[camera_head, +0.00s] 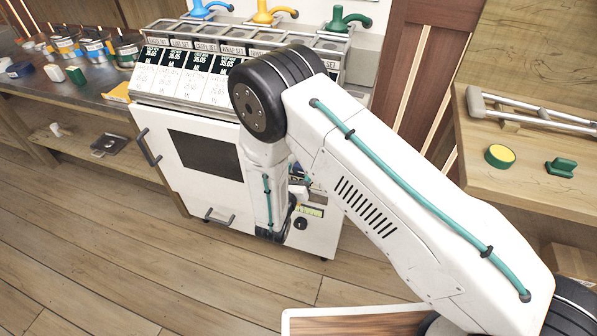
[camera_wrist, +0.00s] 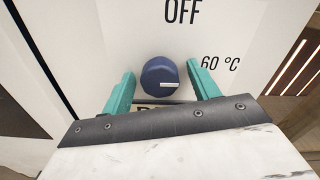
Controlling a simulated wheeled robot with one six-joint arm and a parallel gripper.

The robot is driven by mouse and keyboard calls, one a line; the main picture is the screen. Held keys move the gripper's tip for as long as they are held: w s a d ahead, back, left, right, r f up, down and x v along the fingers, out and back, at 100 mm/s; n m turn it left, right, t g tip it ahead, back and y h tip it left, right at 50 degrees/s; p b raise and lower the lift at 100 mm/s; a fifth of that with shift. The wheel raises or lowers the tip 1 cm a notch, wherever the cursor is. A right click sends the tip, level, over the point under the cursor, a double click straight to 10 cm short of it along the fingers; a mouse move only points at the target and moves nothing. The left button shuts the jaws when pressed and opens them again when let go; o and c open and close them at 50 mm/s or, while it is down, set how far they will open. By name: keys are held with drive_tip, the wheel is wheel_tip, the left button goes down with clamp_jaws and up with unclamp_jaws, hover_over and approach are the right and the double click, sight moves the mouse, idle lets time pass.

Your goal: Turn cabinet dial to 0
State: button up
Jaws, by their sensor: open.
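The cabinet (camera_head: 202,166) is white with a dark window and stands against the back wall. Its round dark blue dial (camera_wrist: 160,76) has a white pointer mark that points right, below the "60 °C" label. "OFF" is printed above the dial. My gripper (camera_wrist: 162,86) has teal fingers that stand open on the left and right sides of the dial, with gaps showing on both sides. I cannot tell how deep they reach around it. In the head view my arm hides the dial and most of the gripper.
Several jars (camera_head: 95,47) and small blocks stand on the left counter (camera_head: 75,88). A yellow-topped round piece (camera_head: 499,156) and a green piece (camera_head: 561,167) lie on the right wooden bench (camera_head: 520,190). The wooden floor (camera_head: 110,240) in front of the cabinet is clear.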

drive_tip(key=c, duration=1)
drive_tip(key=shift+o, duration=0.2)
drive_tip(key=shift+n, duration=0.4)
drive_tip(key=n, duration=0.3)
drive_tip(key=shift+n, duration=0.3)
drive_tip(key=n, duration=0.4)
drive_tip(key=shift+n, duration=0.3)
drive_tip(key=n, duration=0.4)
drive_tip(key=shift+n, duration=2.5)
